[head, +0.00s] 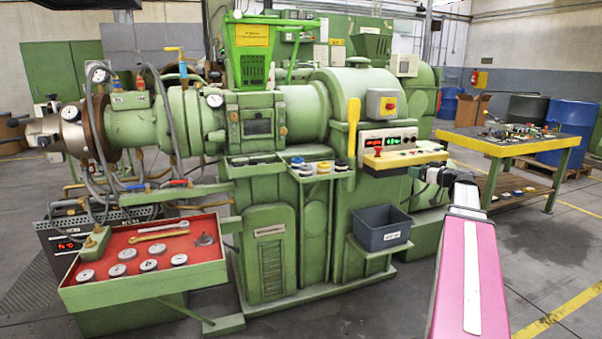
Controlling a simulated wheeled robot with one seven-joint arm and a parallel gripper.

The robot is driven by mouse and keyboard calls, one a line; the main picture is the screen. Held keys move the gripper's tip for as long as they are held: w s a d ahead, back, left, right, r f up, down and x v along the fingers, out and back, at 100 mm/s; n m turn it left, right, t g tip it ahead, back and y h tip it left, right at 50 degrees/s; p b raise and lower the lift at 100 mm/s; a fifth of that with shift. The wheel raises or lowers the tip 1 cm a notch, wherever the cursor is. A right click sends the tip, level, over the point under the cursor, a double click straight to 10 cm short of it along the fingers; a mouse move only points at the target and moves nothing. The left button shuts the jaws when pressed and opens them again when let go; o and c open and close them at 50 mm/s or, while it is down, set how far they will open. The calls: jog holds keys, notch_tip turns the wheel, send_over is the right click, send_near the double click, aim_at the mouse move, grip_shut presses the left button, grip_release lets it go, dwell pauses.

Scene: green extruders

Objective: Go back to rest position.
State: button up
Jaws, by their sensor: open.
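My arm, pink and grey, reaches up from the bottom right of the head view. My gripper (420,176) is at its far end, small in the picture and partly hidden by my own wrist. It is open, and I see nothing between its fingers. It appears just below and right of the control panel (392,151) on the green extruder (272,125). I cannot tell whether it touches the machine.
A red-lined tray (205,268) with round gauges and wrenches juts out at the left front. A grey bin (382,228) sits on a low shelf left of my arm. A yellow-topped workbench (500,146) stands at right. Floor (545,262) right of my arm is clear.

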jog(key=s+a+f+m+g+h, duration=0.1)
jog(key=s+a+f+g, duration=0.3)
jog(key=a+f, duration=0.6)
jog(key=s+a+f+m+g+h, duration=0.15)
jog(key=s+a+f+g, duration=0.3)
jog(key=a+f, duration=0.6)
jog(key=s+a+f+m+g+h, duration=0.1)
jog(key=s+a+f+g+h, duration=0.1)
jog(key=s+f, duration=0.6)
jog(key=s+a+f+m+g+h, duration=0.2)
jog(key=s+a+f+g+h, duration=0.1)
jog(key=s+f, duration=0.4)
jog(key=shift+s+a+f+h, duration=0.2)
jog(key=shift+s+f+h, duration=0.15)
jog(key=shift+s+h, duration=0.45)
